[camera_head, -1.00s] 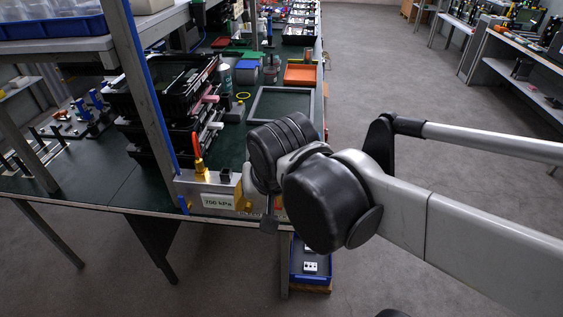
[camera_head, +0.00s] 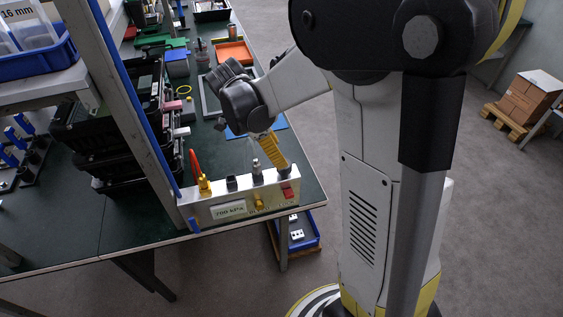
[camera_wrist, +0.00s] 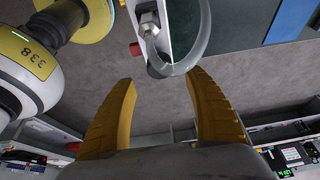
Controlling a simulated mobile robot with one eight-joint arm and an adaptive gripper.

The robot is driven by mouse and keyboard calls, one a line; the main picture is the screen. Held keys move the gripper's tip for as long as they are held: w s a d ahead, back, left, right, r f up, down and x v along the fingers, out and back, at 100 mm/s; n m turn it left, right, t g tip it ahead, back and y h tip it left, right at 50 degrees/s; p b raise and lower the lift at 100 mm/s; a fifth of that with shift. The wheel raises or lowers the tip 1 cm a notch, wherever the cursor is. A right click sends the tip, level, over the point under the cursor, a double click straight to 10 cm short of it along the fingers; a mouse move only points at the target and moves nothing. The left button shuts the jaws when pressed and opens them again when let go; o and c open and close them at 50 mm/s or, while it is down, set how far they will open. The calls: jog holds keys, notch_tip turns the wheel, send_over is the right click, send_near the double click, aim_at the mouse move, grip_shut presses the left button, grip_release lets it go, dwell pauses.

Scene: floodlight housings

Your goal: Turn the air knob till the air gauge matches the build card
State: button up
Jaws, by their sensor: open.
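A metal air panel (camera_head: 205,217) stands at the table's front corner. Its white card (camera_head: 230,210) appears to read 700 kPa. A small yellow knob (camera_head: 259,202) is on its front face, right of the card. I can make out no gauge face. My gripper (camera_head: 278,162) reaches down above and behind the panel's right end, with one yellow finger showing. In the wrist view my gripper (camera_wrist: 165,80) is open, with nothing between its two yellow fingers. A clear hose loop (camera_wrist: 200,48) and a steel fitting (camera_wrist: 149,22) lie beyond the fingertips. The knob cannot be made out there.
A red switch (camera_head: 288,192) is at the panel's right end. A yellow fitting (camera_head: 204,185) with a red hose rises from its left top. Black crates (camera_head: 100,140) stand left, behind a blue-edged post. A blue bin (camera_head: 303,232) is below the table. The floor in front is clear.

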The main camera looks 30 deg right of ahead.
jog(key=b+x, duration=0.2)
jog(key=x, duration=0.4)
jog(key=shift+f, duration=0.2)
jog(key=c, duration=1.2)
